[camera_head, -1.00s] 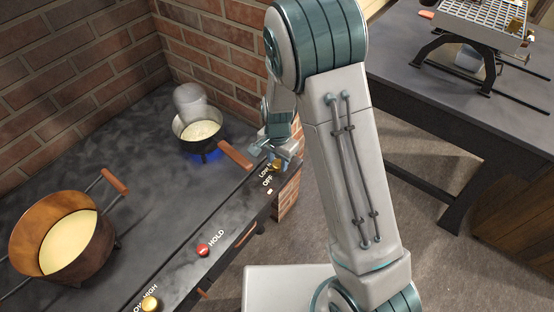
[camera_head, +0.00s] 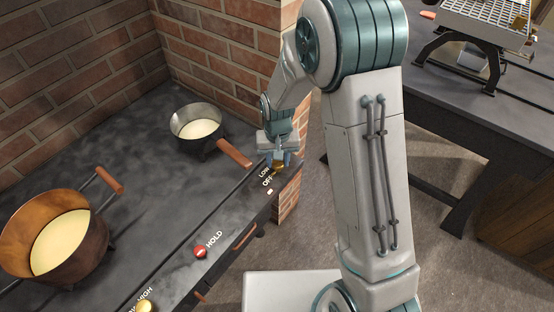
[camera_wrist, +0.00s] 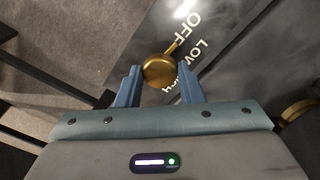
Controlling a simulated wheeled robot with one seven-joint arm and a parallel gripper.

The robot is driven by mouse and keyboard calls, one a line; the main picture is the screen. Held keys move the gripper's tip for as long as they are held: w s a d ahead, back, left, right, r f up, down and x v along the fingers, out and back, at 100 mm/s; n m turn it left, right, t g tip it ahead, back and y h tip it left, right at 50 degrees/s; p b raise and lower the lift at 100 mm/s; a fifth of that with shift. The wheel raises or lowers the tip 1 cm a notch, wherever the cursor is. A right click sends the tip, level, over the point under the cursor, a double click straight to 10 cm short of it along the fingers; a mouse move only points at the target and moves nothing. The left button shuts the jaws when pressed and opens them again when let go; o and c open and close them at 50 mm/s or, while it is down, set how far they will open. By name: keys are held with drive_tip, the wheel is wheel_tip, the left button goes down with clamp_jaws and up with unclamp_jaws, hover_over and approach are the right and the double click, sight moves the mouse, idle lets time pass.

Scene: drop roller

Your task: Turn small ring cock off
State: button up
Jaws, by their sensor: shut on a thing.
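The small ring cock is a brass knob (camera_wrist: 158,70) at the far right end of the stove's front panel. It shows in the head view (camera_head: 279,168), partly covered by my fingers. My gripper (camera_wrist: 160,84) is shut on the knob, a blue finger on either side; in the head view it (camera_head: 279,158) reaches down from above. In the wrist view the knob's brass pointer aims up and right toward the OFF label (camera_wrist: 188,32). LOW (camera_wrist: 198,52) is beside it. The small pan (camera_head: 190,112) of pale liquid sits behind, with no flame visible under it.
A large copper pot (camera_head: 92,250) of pale liquid stands at the left of the stove. The small pan's wooden handle (camera_head: 234,153) points toward my gripper. A brick wall (camera_head: 230,50) rises behind.

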sight(278, 162)
drive_tip(key=shift+n, duration=0.4)
drive_tip(key=o, duration=1)
drive_tip(key=shift+c, duration=0.2)
wheel_tip(278, 162, up, 14)
drive_tip(key=shift+p, duration=0.35)
drive_tip(key=s+d+r+m+t+p, duration=0.1)
drive_tip(key=s+d+r+p, duration=0.1)
drive_tip(key=s+d+r, duration=0.4)
drive_tip(key=s+d+r+t+p, duration=0.1)
drive_tip(key=s+d+r+p, duration=0.2)
drive_tip(key=s, duration=0.9)
drive_tip(key=d+r, duration=0.3)
drive_tip(key=d, duration=0.1)
drive_tip(key=shift+s+d+m+t, duration=0.25)
drive_tip(key=shift+s+m+t, duration=0.05)
drive_tip(key=shift+m+t, duration=0.1)
